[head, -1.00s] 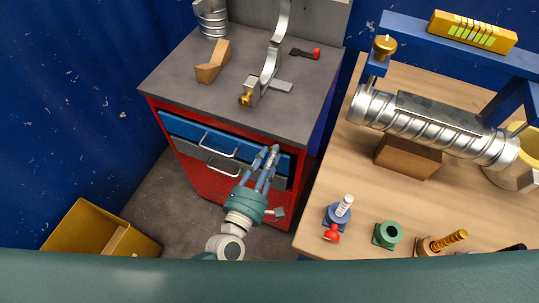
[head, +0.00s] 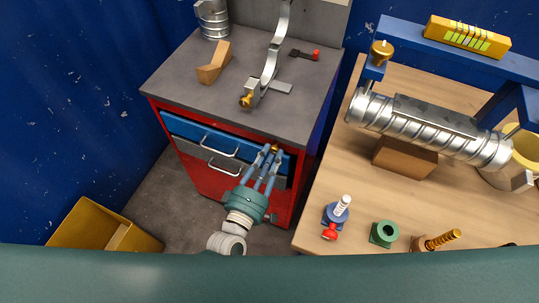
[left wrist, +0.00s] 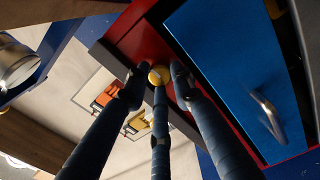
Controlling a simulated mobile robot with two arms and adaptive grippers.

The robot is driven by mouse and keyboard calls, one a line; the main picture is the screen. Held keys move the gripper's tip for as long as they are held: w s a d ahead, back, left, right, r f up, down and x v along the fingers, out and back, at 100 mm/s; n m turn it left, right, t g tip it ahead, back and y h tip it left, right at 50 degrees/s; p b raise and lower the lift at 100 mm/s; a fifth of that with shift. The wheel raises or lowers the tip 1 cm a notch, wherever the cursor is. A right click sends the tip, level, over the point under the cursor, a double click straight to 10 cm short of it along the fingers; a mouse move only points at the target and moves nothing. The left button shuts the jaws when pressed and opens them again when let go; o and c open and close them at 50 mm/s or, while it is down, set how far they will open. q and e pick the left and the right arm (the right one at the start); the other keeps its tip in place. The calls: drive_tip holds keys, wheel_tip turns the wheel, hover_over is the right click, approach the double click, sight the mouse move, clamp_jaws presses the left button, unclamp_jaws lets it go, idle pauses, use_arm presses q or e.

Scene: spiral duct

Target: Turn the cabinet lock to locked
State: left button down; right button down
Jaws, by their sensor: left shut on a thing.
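The red cabinet (head: 239,199) has a blue drawer (head: 205,137) with a silver handle and a grey drawer under it. The cabinet lock is a small brass knob (head: 274,148) at the right end of the front, just below the top. In the left wrist view its round yellow end (left wrist: 159,76) shows among my fingers. My left gripper (head: 270,158) reaches up to the cabinet front, its three fingers closed around the knob. The fingers cover part of the lock, and I cannot read its locked or unlocked marking. My right gripper is in neither view.
On the cabinet's grey top (head: 190,95) lie a wooden block (head: 214,64), a silver clamp stand (head: 264,80) and a red-tipped tool (head: 305,55). A workbench (head: 350,165) with a spiral duct (head: 430,130) stands right. A yellow bin (head: 95,228) is at lower left.

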use_arm(q)
drive_tip(key=shift+s+d+m, duration=0.1)
drive_tip(key=shift+d+m, duration=0.2)
drive_tip(key=shift+m, duration=0.3)
drive_tip(key=c, duration=1.5)
unclamp_jaws()
drive_tip(key=shift+o, duration=0.2)
drive_tip(key=shift+s+a+f, duration=0.1)
drive_tip(key=shift+s+a, duration=0.1)
drive_tip(key=shift+s, duration=0.05)
drive_tip(key=v, duration=1.1)
drive_tip(key=shift+s, duration=0.2)
